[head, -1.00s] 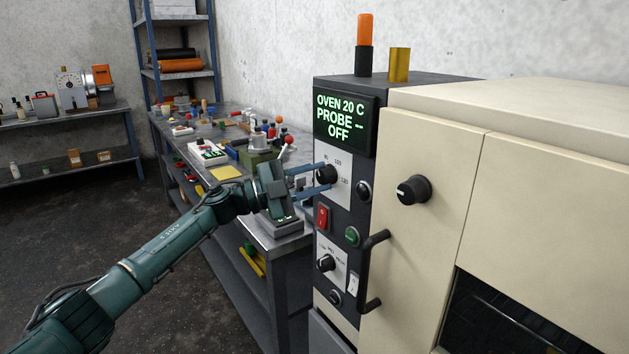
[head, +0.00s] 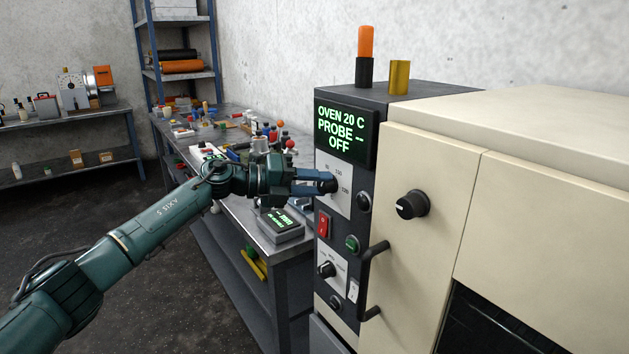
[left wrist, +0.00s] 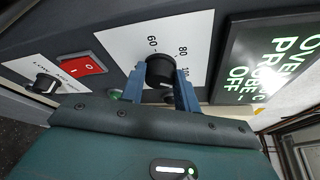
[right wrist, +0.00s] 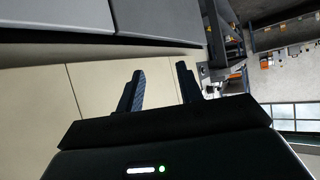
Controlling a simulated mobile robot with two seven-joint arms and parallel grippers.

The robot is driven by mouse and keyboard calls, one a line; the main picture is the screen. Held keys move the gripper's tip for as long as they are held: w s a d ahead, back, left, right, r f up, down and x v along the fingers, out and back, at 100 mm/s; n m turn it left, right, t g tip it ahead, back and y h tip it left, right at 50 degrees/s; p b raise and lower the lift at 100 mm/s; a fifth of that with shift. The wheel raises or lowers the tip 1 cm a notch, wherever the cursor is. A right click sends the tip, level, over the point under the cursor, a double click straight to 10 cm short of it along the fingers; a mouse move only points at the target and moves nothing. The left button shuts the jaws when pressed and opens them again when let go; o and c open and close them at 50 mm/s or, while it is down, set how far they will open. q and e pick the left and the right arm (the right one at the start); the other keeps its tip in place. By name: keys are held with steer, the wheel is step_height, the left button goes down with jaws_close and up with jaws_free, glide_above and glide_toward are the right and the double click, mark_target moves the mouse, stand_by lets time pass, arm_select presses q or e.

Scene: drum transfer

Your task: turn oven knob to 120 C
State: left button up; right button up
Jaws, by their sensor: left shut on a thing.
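The oven knob (head: 332,187) is black and round, on a white dial plate with temperature marks, below the oven display (head: 341,128). The display reads OVEN 20 C, PROBE --, OFF. My left gripper (head: 324,182) is shut on the knob, one finger on each side of it. In the left wrist view, the knob (left wrist: 160,68) sits between the blue fingertips of the left gripper (left wrist: 160,84), with marks 60 and 80 legible around it. The knob's pointer cannot be made out. My right gripper (right wrist: 161,85) is open and empty in the right wrist view.
Below the dial are a red switch (head: 323,225), a green button (head: 352,243) and a lower knob (head: 327,269). A black door handle (head: 373,280) juts out to the right. A cluttered bench (head: 280,244) stands left of the oven.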

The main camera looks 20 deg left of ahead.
arm_select(q)
steer(key=m+y+p, duration=0.1)
steer(key=m, duration=0.1)
steer(key=m+t+y+p, duration=0.1)
steer(key=m+y, duration=0.1)
steer(key=m, duration=0.1)
steer(key=m+y+p, duration=0.1)
steer(key=m, duration=0.1)
steer(key=shift+s+d+r+m+t+p, duration=0.25)
steer(key=shift+d+r+m+t+p, duration=0.05)
steer(key=shift+d+p, duration=0.05)
steer(key=shift+m+t+y, duration=0.4)
steer(key=shift+m+y, duration=0.2)
steer(key=shift+m, duration=0.1)
arm_select(e)
steer(key=shift+s+d+r+m+h, duration=0.1)
steer(key=shift+d+r+m+h, duration=0.1)
steer(key=shift+d, duration=0.3)
steer(key=shift+s+d+r+m+h, duration=0.1)
steer(key=shift+d+h, duration=0.1)
steer(key=shift+d, duration=0.25)
steer(key=shift+a, duration=0.1)
arm_select(q)
steer(key=o, duration=1)
steer(key=shift+s, duration=0.1)
